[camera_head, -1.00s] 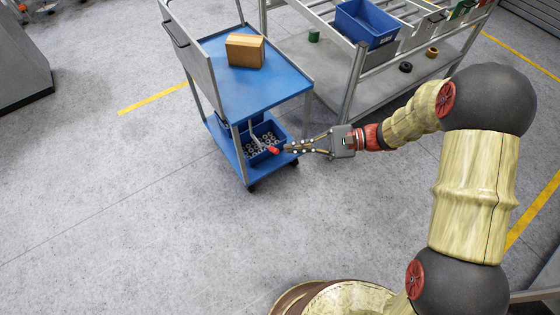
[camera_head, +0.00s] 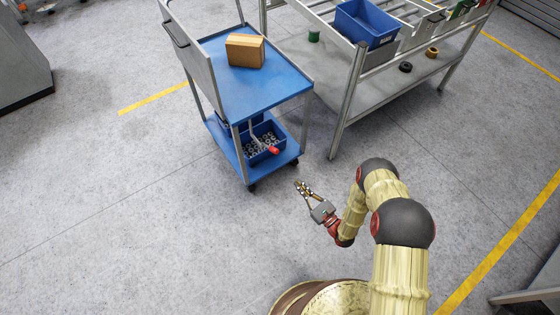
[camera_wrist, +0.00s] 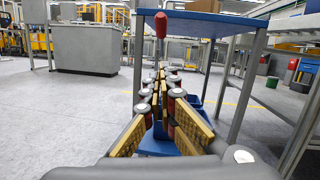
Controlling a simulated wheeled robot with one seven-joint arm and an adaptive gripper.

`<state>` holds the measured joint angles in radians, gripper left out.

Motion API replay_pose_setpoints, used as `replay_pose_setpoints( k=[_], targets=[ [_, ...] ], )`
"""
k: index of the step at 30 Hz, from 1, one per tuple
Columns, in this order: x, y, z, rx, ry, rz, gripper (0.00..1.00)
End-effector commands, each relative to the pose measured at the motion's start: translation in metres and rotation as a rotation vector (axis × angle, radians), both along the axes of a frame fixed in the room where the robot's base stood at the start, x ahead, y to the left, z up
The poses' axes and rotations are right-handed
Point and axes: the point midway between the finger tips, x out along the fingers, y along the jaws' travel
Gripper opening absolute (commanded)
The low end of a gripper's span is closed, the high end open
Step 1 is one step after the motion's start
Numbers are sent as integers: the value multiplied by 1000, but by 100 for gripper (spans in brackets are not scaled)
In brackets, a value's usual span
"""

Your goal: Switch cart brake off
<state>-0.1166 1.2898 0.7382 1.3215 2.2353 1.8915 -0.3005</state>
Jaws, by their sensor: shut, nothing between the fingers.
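The blue cart (camera_head: 255,95) stands left of centre in the head view, with a blue top deck and a lower shelf. Its brake lever (camera_head: 257,136) is a thin grey rod with a red knob (camera_head: 273,150) at its end, slanting out toward the front right over the lower shelf. In the wrist view the red knob (camera_wrist: 160,24) shows above my fingers. My gripper (camera_head: 298,184) is shut and empty, in the open space to the right of and in front of the cart, apart from the lever. My fingers (camera_wrist: 161,72) hide part of the cart in the wrist view.
A cardboard box (camera_head: 245,50) sits on the cart's top deck. A blue bin (camera_head: 266,155) with several metal parts stands on its lower shelf. A metal rack (camera_head: 352,95) with another blue bin (camera_head: 364,24) stands to the right. The floor in front is clear.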

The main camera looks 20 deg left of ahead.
Motion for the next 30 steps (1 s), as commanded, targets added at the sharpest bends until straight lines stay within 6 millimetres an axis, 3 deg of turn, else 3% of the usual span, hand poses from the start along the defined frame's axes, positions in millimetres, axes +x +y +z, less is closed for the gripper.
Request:
replay_pose_setpoints(
  k=[14,30],
  targets=[
    [3,5,-1,-1,0,-2,0],
    [55,84,16,0,-1,0,0]
  ],
)
